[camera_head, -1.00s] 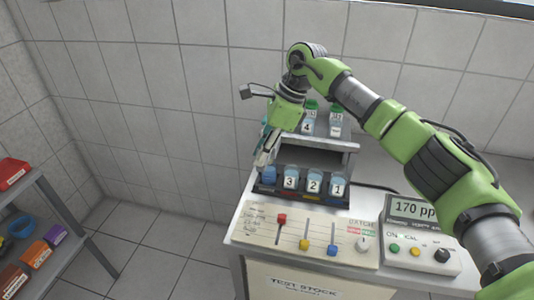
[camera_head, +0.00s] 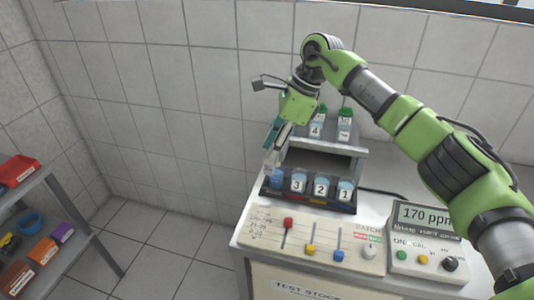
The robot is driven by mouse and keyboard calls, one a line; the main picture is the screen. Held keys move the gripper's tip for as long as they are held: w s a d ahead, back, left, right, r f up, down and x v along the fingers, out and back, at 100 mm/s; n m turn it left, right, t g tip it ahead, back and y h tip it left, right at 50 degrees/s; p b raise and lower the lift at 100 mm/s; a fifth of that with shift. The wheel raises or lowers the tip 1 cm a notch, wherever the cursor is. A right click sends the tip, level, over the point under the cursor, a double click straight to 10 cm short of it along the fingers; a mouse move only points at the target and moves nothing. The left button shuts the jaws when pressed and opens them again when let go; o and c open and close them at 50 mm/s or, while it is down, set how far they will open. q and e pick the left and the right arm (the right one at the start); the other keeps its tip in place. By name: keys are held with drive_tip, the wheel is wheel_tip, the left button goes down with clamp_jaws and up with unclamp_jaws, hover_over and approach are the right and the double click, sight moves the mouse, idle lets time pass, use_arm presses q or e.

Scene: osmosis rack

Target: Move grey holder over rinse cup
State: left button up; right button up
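My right gripper (camera_head: 274,155) points down at the left end of the dark rack (camera_head: 310,198), just above a blue cup (camera_head: 277,178). A teal part (camera_head: 271,133) and a pale grey piece show at the gripper. They are too small to tell whether the grey piece is the grey holder or a finger, or whether the fingers are shut on it. Cups labelled 3 (camera_head: 298,181), 2 (camera_head: 321,187) and 1 (camera_head: 345,190) stand in the rack to the right. No cup reads as the rinse cup by label. My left gripper is out of view.
Green-capped bottles (camera_head: 345,122) stand on a raised shelf (camera_head: 356,149) behind the rack. A slider panel (camera_head: 262,228) and a meter reading 170 ppm (camera_head: 425,222) are in front. A shelf with coloured bins (camera_head: 43,250) stands at far left.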

drive_tip(key=v, duration=0.9)
drive_tip(key=shift+r, duration=0.2)
drive_tip(key=shift+f, duration=0.1)
